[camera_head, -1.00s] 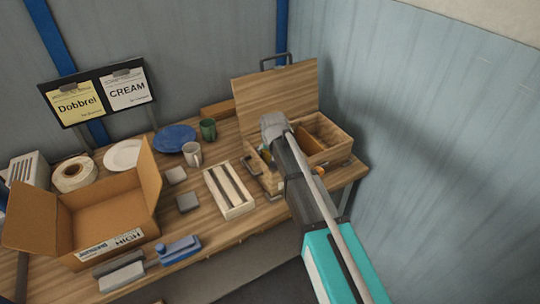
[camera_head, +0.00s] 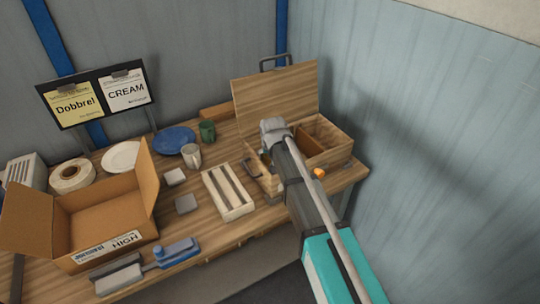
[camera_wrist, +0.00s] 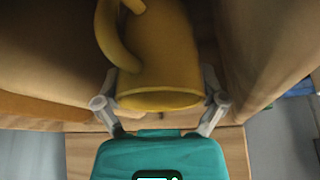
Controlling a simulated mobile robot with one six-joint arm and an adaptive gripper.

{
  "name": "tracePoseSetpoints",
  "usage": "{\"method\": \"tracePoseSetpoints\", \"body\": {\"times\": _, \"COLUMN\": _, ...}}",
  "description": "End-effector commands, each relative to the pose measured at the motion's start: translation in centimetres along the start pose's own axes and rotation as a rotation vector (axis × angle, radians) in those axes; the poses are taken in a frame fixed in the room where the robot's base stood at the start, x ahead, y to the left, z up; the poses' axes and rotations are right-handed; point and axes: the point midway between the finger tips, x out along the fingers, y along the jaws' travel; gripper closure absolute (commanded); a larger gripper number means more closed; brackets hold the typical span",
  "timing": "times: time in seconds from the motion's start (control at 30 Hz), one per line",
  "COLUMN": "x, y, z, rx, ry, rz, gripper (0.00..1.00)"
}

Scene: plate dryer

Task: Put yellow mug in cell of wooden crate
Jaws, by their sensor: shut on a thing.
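The yellow mug (camera_wrist: 165,60) fills the middle of the wrist view, its handle toward the upper left. My gripper (camera_wrist: 160,102) is shut on it, one finger at each side of its near end. Brown wooden walls of the crate rise on both sides of the mug. In the head view the wooden crate (camera_head: 345,151) stands at the table's right end with its lid (camera_head: 275,100) raised. My gripper (camera_head: 273,130) is over the crate's left part, and my arm hides the mug there. An open compartment shows to its right.
A small orange thing (camera_head: 319,173) shows at the crate's front, right of my arm. A slatted pale tray (camera_head: 228,191) lies left of the crate. A white mug (camera_head: 191,155), green mug (camera_head: 207,131) and blue plate (camera_head: 174,140) stand further left. A cardboard box (camera_head: 85,215) is at far left.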

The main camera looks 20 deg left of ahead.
Motion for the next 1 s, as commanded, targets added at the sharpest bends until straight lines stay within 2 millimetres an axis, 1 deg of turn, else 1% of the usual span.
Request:
{"method": "tracePoseSetpoints", "body": {"times": 0.13, "x": 0.0, "y": -0.1, "z": 0.0, "rx": -0.001, "ry": 0.0, "rz": 0.0, "gripper": 0.71}}
{"method": "tracePoseSetpoints", "body": {"times": 0.17, "x": 0.0, "y": -0.1, "z": 0.0, "rx": -0.001, "ry": 0.0, "rz": 0.0, "gripper": 0.05}}
{"method": "tracePoseSetpoints", "body": {"times": 0.2, "x": 0.0, "y": -0.1, "z": 0.0, "rx": -0.001, "ry": 0.0, "rz": 0.0, "gripper": 0.0}}
{"method": "tracePoseSetpoints", "body": {"times": 0.67, "x": -0.1, "y": -0.1, "z": 0.0, "rx": -0.001, "ry": 0.0, "rz": 0.0, "gripper": 0.0}}
{"method": "tracePoseSetpoints", "body": {"times": 0.87, "x": -0.8, "y": -0.1, "z": -0.3, "rx": -0.001, "ry": 0.0, "rz": 0.0, "gripper": 0.0}}
{"method": "tracePoseSetpoints", "body": {"times": 1.0, "x": -1.6, "y": -0.1, "z": -0.6, "rx": -0.001, "ry": 0.0, "rz": 0.0, "gripper": 0.0}}
